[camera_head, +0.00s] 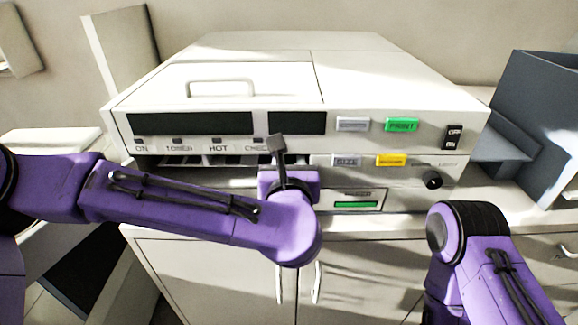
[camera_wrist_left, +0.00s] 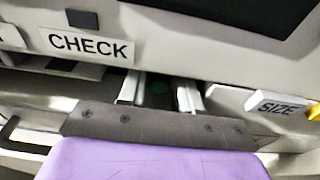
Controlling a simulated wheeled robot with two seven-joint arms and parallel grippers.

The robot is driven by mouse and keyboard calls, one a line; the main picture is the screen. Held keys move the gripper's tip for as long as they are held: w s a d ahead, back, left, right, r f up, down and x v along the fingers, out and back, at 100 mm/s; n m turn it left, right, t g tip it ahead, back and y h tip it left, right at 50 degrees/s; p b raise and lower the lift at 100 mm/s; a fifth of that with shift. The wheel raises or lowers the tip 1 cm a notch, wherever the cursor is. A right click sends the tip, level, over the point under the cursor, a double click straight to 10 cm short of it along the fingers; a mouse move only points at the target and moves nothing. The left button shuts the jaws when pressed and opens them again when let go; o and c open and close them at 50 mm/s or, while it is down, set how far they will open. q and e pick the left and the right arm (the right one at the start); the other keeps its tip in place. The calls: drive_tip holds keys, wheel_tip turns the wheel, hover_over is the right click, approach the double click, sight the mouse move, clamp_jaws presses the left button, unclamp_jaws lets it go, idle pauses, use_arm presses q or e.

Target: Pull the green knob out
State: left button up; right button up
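A small dark green spot (camera_wrist_left: 159,88), which may be the green knob, shows dimly in the shadowed opening in the left wrist view. In the head view my left wrist covers that spot. My left gripper (camera_wrist_left: 160,92) reaches toward the opening under the CHECK label. Its two pale fingers stand apart, one on each side of the green spot, with a dark gap between them. I cannot tell whether they touch it. In the head view my left gripper's fingers are hidden behind the wrist. My right arm is at the lower right, its gripper out of view.
The white machine (camera_head: 370,75) stands on a cabinet (camera_head: 370,265). Its front has a green PRINT button (camera_head: 401,125), a yellow button (camera_head: 391,160), a black knob (camera_head: 432,180) and a green bar (camera_head: 356,204). A dark grey bin (camera_head: 540,110) stands at the right.

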use_arm(q)
drive_tip(key=shift+w, duration=0.25)
clamp_jaws()
drive_tip(key=shift+s, duration=0.1)
drive_tip(key=shift+s+b, duration=0.5)
drive_tip(key=shift+s, duration=1)
drive_tip(key=shift+o, duration=2.1)
unclamp_jaws()
